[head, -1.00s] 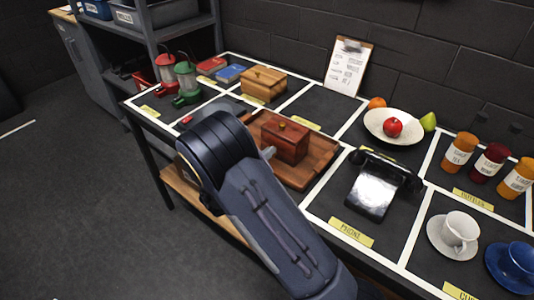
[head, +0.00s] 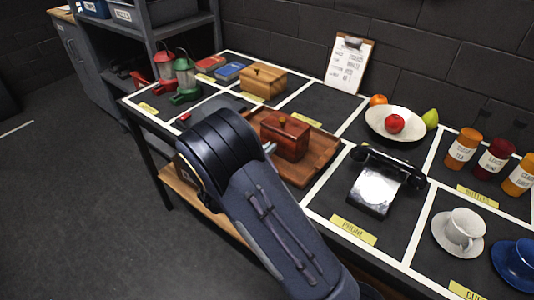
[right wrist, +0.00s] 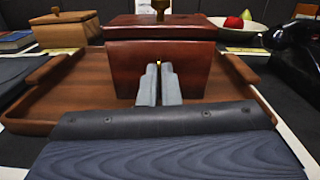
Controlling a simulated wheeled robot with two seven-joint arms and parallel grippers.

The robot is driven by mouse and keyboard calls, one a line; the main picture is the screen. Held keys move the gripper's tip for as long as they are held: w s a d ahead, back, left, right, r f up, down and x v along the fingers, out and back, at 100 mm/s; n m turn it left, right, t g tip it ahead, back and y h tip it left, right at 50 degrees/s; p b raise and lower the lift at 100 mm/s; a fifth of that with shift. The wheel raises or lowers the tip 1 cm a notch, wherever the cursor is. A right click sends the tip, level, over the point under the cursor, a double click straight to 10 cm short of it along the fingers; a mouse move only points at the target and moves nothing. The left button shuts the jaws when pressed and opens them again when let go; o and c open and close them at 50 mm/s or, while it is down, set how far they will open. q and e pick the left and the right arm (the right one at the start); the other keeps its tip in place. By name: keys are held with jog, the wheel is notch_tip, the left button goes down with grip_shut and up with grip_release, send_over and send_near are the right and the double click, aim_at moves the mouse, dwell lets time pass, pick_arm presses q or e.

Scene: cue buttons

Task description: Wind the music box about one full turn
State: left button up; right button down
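The music box is a dark red wooden box (head: 285,139) with a brass knob on its lid. It sits on a brown wooden tray (head: 320,160), and its front face (right wrist: 190,75) shows in the right wrist view. My right gripper (right wrist: 158,70) is at the middle of that face, its two grey fingers close together. A small brass-coloured bit shows between the fingertips, seemingly a winding key; the fingers hide most of it. In the head view my right forearm hides the gripper except a fingertip (head: 270,148) at the box's left. My left gripper is not in view.
A light wooden box (head: 264,84), red and green lanterns (head: 186,80) and books stand beyond the tray. A black telephone (head: 380,185) and a fruit bowl (head: 390,125) are to the right. Cups and bottles stand farther right.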

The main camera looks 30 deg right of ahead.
jog(key=m+b, duration=0.1)
jog(key=m, duration=0.1)
jog(key=m+b, duration=0.1)
jog(key=shift+s+f+m, duration=0.1)
jog(key=shift+f+m, duration=0.1)
jog(key=shift+m, duration=0.2)
jog(key=m+b, duration=0.3)
jog(key=shift+m, duration=0.3)
jog(key=m+b, duration=0.8)
jog(key=b, duration=0.1)
jog(key=shift+s+d+f+m, duration=0.1)
jog(key=shift+s+f+m, duration=0.1)
jog(key=shift+m, duration=0.2)
jog(key=shift+r+m+b, duration=0.15)
jog(key=shift+m+b, duration=1.05)
jog(key=shift+b, duration=0.2)
jog(key=c, duration=2.1)
grip_release()
jog(key=o, duration=0.5)
jog(key=shift+c, duration=0.2)
